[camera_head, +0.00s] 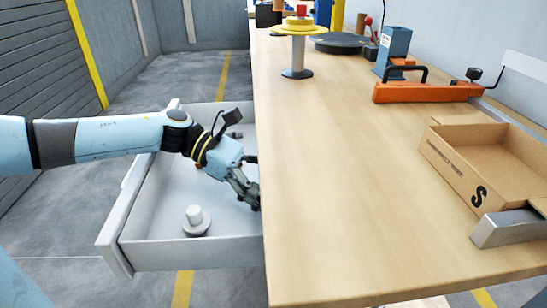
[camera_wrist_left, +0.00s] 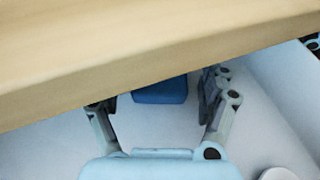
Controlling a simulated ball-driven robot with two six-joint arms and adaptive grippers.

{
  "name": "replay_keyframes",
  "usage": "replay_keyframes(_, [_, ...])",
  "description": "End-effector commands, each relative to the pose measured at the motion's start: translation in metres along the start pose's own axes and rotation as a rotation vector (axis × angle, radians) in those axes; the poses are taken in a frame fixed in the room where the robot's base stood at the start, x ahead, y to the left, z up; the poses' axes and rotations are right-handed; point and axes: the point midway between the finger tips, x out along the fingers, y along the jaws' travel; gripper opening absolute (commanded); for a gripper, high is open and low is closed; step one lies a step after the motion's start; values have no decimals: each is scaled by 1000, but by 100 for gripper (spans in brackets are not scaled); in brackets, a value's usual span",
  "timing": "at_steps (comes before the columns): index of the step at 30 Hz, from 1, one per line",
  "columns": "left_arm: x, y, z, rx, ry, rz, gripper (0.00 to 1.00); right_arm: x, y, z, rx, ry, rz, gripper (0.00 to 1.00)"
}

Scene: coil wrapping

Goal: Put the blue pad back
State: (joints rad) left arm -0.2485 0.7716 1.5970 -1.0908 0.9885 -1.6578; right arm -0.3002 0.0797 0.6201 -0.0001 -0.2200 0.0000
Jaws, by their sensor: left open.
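The blue pad (camera_wrist_left: 160,91) shows in the left wrist view as a blue block in the open drawer, partly covered by the tabletop edge. It is hidden in the head view. My left gripper (camera_head: 250,190) reaches down into the drawer beside the table edge. In the left wrist view its fingers (camera_wrist_left: 156,100) are spread apart, with the blue pad seen between and beyond them. I cannot tell whether either finger touches the pad. The drawer (camera_head: 190,253) is pulled out to the left of the table. My right gripper is not in view.
A white knobbed piece (camera_head: 195,220) sits in the drawer's front part. The tabletop (camera_head: 340,200) overhangs the gripper; its near middle is clear. An open cardboard box (camera_head: 455,170), an orange tool (camera_head: 425,92) and a yellow-topped spool stand (camera_head: 297,55) are on the table.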

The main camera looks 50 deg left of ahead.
Motion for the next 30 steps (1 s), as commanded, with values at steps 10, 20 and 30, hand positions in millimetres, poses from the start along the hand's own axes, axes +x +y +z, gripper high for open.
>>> replay_keyframes(10, [-60,0,0,-1,6,0,80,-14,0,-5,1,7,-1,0])
replay_keyframes(20, [-74,0,0,1,2,0,80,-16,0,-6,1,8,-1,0])
replay_keyframes(30, [-74,0,0,1,2,1,80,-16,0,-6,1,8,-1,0])
